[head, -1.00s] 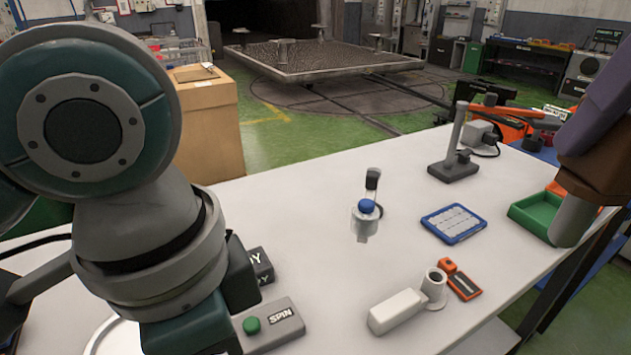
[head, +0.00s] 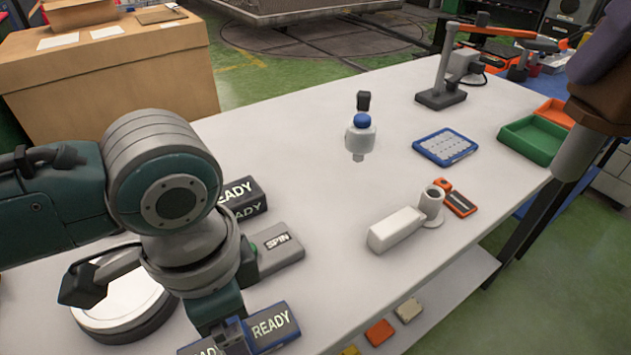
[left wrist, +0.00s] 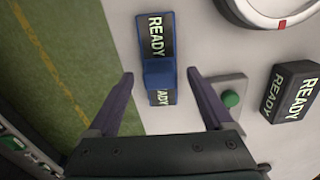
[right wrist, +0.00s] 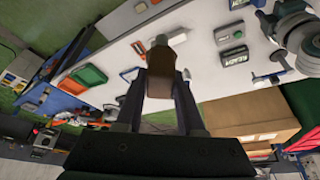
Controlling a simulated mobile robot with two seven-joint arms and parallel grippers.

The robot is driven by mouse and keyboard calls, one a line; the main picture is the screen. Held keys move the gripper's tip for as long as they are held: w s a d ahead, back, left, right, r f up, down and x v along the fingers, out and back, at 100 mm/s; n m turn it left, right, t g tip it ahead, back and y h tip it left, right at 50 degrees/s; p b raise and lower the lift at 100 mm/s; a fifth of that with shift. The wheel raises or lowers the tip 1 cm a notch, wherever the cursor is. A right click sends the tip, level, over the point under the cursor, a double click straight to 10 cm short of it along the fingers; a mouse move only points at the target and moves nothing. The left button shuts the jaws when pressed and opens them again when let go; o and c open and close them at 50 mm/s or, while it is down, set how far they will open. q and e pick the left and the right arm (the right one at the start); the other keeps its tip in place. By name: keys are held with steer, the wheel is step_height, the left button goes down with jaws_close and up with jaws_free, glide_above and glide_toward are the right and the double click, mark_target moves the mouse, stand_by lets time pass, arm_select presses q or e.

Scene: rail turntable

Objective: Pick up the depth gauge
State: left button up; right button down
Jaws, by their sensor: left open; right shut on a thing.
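No label in view names the depth gauge, so I cannot tell for certain which object it is. A blue block with READY displays (head: 268,325) sits at the table's near edge. It also shows in the left wrist view (left wrist: 155,35), with a raised blue part between my fingers. My left gripper (left wrist: 160,80) is open, with its fingers apart on either side of that part; contact does not show. My right gripper (right wrist: 160,82) is shut on a brown piece (right wrist: 167,52). The same brown piece, with a grey cylindrical end, shows at the head view's right edge (head: 598,100).
A blue-knobbed grey instrument (head: 360,138) is mid-table. A white block (head: 397,230), grey ring piece (head: 431,204), blue tray (head: 446,147), green bin (head: 532,138) and stand (head: 440,97) are to its right. A SPIN box (head: 275,248) and dark READY box (head: 245,198) are near my left arm.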

arm_select(q)
steer(key=shift+f, duration=0.7)
jaws_close()
steer(key=shift+r, duration=0.1)
